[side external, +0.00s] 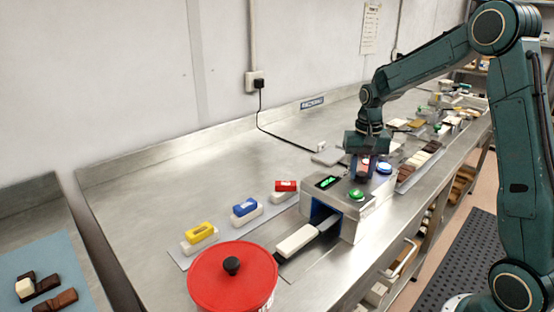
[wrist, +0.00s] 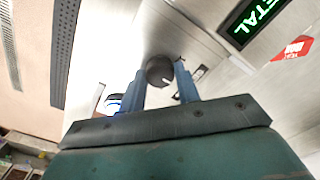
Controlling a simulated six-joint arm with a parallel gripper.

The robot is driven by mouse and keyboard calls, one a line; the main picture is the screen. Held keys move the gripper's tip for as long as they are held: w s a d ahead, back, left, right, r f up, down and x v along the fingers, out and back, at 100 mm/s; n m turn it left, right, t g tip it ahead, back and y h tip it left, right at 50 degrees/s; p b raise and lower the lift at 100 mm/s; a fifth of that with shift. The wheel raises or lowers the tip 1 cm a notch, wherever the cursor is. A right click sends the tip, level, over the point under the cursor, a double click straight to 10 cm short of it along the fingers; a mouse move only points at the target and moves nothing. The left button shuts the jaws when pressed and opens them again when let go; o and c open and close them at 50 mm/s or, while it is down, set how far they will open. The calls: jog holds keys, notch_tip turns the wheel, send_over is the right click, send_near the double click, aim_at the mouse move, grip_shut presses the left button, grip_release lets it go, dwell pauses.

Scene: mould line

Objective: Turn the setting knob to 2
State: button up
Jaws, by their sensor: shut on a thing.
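The setting knob (wrist: 158,70) is a dark round knob with a small white mark, on top of the grey machine (side external: 345,215). It shows in the wrist view between the two blue fingers of my gripper (wrist: 161,74), which is shut on it. In the side external view my gripper (side external: 364,168) reaches down onto the machine top and hides the knob. The scale numbers around the knob cannot be read, so its setting cannot be told. The display (side external: 328,182) is lit green; its letters "ETAL" show in the wrist view (wrist: 259,17).
A green button (side external: 356,194) and a blue button (side external: 384,168) sit close to my gripper on the machine. A white block (side external: 298,239) lies at its opening. A red lidded pot (side external: 230,285) and yellow, blue and red blocks stand left.

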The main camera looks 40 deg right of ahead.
aim_at(361, 173)
jog(key=o, duration=1)
jog(key=shift+r, duration=0.1)
notch_tip(361, 173, up, 14)
jog(key=shift+f, duration=0.15)
dwell(0.5)
